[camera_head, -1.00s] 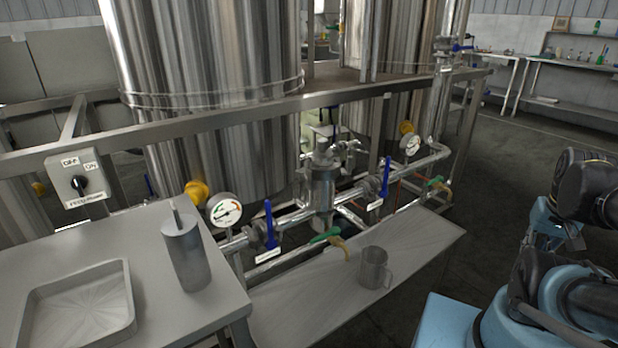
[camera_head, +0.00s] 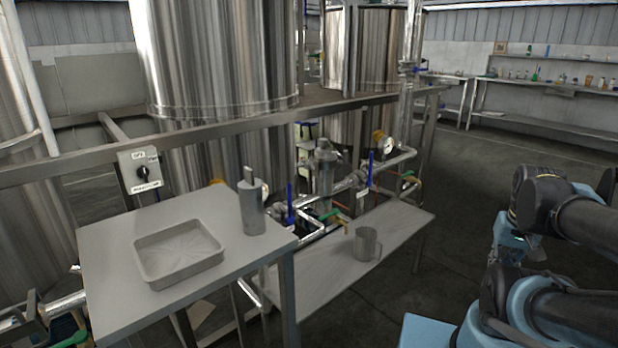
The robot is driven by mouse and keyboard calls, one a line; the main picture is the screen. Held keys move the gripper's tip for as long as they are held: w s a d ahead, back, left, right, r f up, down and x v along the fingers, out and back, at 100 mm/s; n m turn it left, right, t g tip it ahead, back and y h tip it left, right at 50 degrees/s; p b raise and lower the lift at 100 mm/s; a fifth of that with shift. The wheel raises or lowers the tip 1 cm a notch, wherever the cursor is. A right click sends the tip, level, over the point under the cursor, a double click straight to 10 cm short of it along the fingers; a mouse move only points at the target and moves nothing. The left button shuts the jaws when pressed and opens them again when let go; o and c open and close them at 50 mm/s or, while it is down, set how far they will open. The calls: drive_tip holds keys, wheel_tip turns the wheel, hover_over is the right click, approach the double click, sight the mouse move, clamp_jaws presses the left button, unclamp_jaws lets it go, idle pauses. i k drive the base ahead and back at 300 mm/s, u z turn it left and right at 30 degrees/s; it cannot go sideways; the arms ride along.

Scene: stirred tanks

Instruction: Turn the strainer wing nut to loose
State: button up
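The strainer (camera_head: 322,175) is a grey upright metal body set in the pipe run, in front of the steel tanks and behind the low bench. A small fitting (camera_head: 323,146) caps its top, where the wing nut appears to be; it is too small to make out its wings or setting. My dark and light-blue arm (camera_head: 570,225) shows at the right, well apart from the strainer. I cannot see any gripper fingers.
A table (camera_head: 110,245) at the front left holds a shallow tray (camera_head: 150,275) and a grey canister (camera_head: 252,208). A mug (camera_head: 366,244) stands on the low bench (camera_head: 310,290). Blue-handled valves (camera_head: 290,203) flank the strainer. A switch box (camera_head: 140,170) hangs on the frame rail. Floor at right is open.

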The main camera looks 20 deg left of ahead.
sight(314, 167)
drive_tip(key=k, duration=0.65)
drive_tip(key=u, duration=2.05)
drive_tip(key=i, duration=0.5)
drive_tip(key=z, duration=0.05)
